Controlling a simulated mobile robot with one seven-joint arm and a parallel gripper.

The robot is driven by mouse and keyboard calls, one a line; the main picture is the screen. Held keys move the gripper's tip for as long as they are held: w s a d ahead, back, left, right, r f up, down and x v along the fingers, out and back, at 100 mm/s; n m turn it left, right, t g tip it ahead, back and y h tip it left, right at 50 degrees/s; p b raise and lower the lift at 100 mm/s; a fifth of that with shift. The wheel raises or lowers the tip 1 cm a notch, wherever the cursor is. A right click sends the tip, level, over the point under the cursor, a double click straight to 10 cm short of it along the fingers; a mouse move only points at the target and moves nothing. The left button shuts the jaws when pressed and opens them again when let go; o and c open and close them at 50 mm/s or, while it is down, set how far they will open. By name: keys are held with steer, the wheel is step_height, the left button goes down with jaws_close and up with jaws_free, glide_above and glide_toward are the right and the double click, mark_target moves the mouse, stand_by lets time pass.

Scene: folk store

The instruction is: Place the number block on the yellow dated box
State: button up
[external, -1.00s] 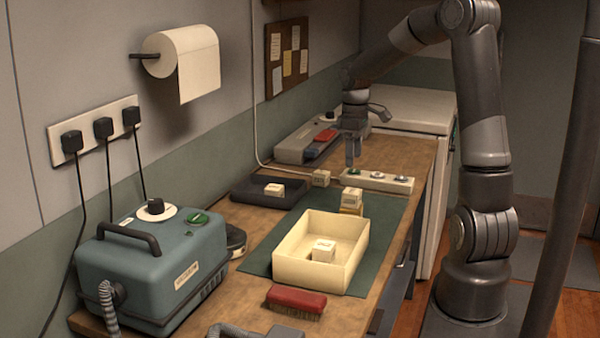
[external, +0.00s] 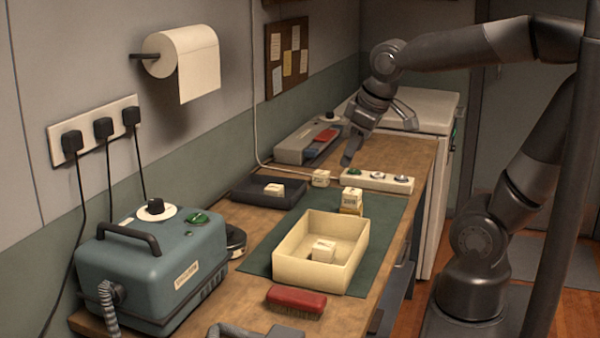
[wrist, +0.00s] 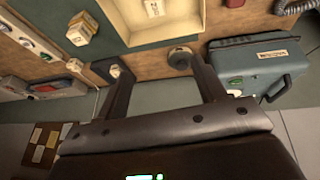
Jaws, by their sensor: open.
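A small cream block (external: 352,194) with dark marks, which I take as the number block, rests on top of the yellow dated box (external: 350,208). The box stands on the green mat beyond the cream tray. In the wrist view the block (wrist: 78,37) and box (wrist: 90,20) show at the upper left. My gripper (external: 347,158) is above the bench near the button strip, apart from the box. In the wrist view my gripper (wrist: 162,68) has its fingers wide apart with nothing between them.
Other cream blocks lie in the cream tray (external: 290,267), on the black tray (external: 245,194) and beside the button strip (external: 363,181). A blue-grey machine (external: 160,270) and red brush (external: 296,299) are in front. The mat's right side (external: 388,215) is clear.

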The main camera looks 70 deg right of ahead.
steer(key=s+a+t+y, duration=0.1)
steer(key=s+a, duration=0.3)
steer(key=shift+s+a, duration=0.2)
steer(key=shift+s, duration=0.15)
